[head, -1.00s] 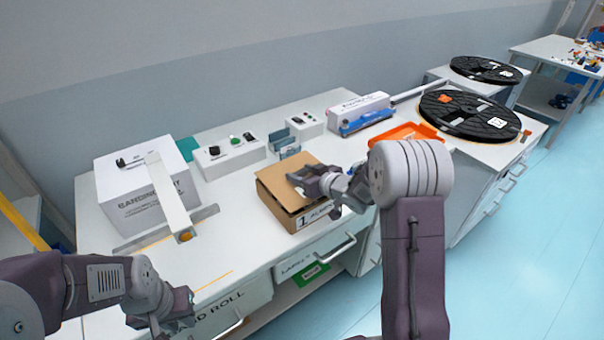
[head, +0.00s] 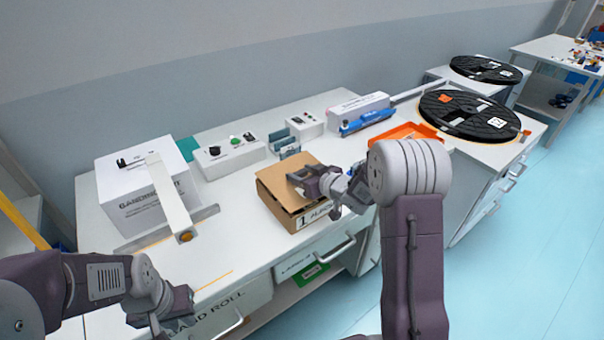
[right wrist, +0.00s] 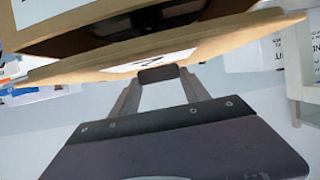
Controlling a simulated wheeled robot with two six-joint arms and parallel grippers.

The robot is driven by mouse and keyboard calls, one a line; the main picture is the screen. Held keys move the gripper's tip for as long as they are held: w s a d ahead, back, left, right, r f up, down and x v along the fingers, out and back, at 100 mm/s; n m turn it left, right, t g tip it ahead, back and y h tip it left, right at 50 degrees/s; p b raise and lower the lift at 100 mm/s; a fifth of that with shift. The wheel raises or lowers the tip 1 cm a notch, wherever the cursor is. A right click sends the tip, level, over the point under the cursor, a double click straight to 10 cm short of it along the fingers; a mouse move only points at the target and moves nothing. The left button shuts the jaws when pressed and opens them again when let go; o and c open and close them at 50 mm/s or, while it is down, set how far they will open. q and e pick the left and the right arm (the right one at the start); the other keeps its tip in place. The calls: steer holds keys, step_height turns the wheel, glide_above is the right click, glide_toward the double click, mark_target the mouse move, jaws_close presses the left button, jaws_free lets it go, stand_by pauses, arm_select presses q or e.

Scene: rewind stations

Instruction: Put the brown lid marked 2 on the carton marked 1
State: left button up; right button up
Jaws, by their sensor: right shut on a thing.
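The carton marked 1 (head: 318,217) stands on the bench near its front edge, with its white label facing the front. The brown lid (head: 277,178) lies over the carton's top. In the right wrist view the lid (right wrist: 75,75) shows edge-on with part of a white label marked 2, and a dark gap shows between it and the carton (right wrist: 75,38).
A white box (head: 130,190) with a flat arm (head: 168,195) stands at the left. Control boxes (head: 230,155) are behind the carton. An orange tray (head: 408,133) and black reels (head: 470,115) are at the right. Bare bench lies left of the carton.

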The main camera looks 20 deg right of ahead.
stand_by(0.3)
steer(key=shift+f+b, duration=0.8)
steer(key=shift+f, duration=0.35)
steer(key=o, duration=1.4)
steer(key=shift+o, duration=0.2)
steer(key=p+v, duration=0.1)
steer(key=v, duration=0.8)
steer(key=shift+s+d, duration=0.1)
